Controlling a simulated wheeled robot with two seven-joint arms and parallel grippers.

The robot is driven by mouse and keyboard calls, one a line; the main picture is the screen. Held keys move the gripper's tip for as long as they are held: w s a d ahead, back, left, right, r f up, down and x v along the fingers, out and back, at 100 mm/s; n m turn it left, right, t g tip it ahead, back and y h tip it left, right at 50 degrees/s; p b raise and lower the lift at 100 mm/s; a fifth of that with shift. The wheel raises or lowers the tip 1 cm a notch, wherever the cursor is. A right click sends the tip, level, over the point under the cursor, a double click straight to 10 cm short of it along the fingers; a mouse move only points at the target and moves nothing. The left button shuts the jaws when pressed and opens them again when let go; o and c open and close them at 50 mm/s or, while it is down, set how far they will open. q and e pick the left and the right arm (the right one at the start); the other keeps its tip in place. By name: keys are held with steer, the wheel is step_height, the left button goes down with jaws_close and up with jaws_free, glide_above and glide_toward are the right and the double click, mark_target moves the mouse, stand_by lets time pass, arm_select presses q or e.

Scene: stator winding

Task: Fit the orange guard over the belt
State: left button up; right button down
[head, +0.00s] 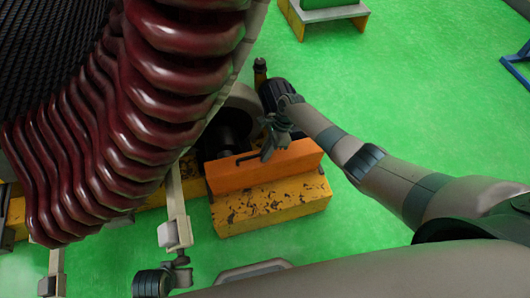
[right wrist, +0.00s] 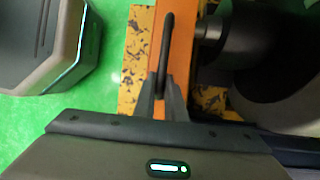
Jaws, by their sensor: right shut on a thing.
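The orange guard (head: 265,168) is a long orange piece with a black bar handle (head: 248,157) on top. It sits on or just above a worn yellow block (head: 275,208); I cannot tell whether they touch. My right gripper (head: 268,151) is shut on the handle. In the right wrist view the fingers (right wrist: 161,98) close on the near end of the black handle (right wrist: 166,48), with the orange guard (right wrist: 181,45) beneath. The belt cannot be made out; a dark round shaft part (head: 222,138) lies just behind the guard. My left gripper is not in view.
A large stator with thick dark-red windings (head: 150,90) fills the left and overhangs the guard area closely. A pale post (head: 177,205) stands left of the yellow block. A yellow-footed stand (head: 325,15) is at the back.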

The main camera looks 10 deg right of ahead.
steer(key=shift+f, duration=0.15)
steer(key=c, duration=1.7)
jaws_free()
steer(key=shift+c, duration=0.2)
steer(key=shift+s+f, duration=0.1)
